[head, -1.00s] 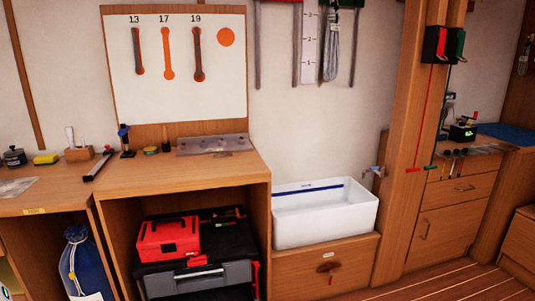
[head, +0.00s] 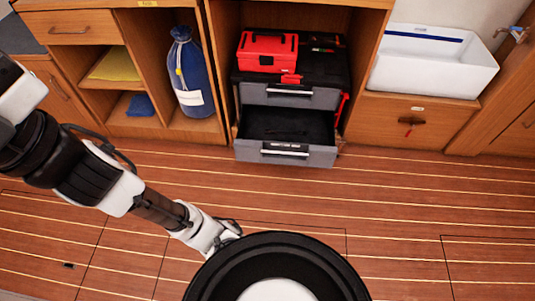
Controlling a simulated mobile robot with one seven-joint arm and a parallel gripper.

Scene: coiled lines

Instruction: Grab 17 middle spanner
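No spanner can be made out in the current head view, and the spanner board is out of frame. A grey tool chest drawer (head: 284,152) low in the cabinet stands open. Its inside is dark, with a faint shape too dim to identify. My arm reaches in from the left and slopes down to the lower middle. Its far end, where my gripper (head: 222,236) seems to be, is over the floor in front of the drawer. It is small and partly behind my own round black part, so its fingers cannot be made out.
A red toolbox (head: 268,52) sits on the black chest top, above a second grey drawer (head: 290,95). A blue bag (head: 193,75) stands in the left compartment. A white basin (head: 432,62) rests on the right cabinet. The plank floor (head: 400,200) ahead is clear.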

